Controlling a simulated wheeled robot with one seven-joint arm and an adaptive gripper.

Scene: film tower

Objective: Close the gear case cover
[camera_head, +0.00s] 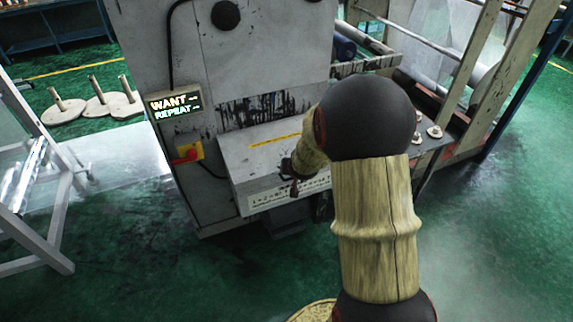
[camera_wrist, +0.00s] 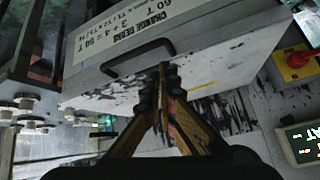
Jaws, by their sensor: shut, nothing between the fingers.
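The gear case (camera_head: 250,165) is a pale grey box on the front of the machine, with a yellow strip on its top. Its labelled cover face (camera_wrist: 225,45) fills the upper wrist view, where the "CHANGE GEARS" lettering is upside down. A dark bar handle (camera_wrist: 130,63) is fixed to this face. My gripper (camera_wrist: 165,68) is shut and empty, its fingertips beside the right end of the handle; contact cannot be told. In the head view my gripper (camera_head: 291,180) is small and dark before the case front, partly hidden by my arm. I cannot tell how far the cover stands open.
A lit sign (camera_head: 174,104) and a red knob on a yellow box (camera_head: 189,152) are left of the case. Several pale discs with pegs (camera_head: 102,103) lie behind left. A metal frame (camera_head: 60,205) stands at left. Green floor (camera_head: 145,260) is clear in front.

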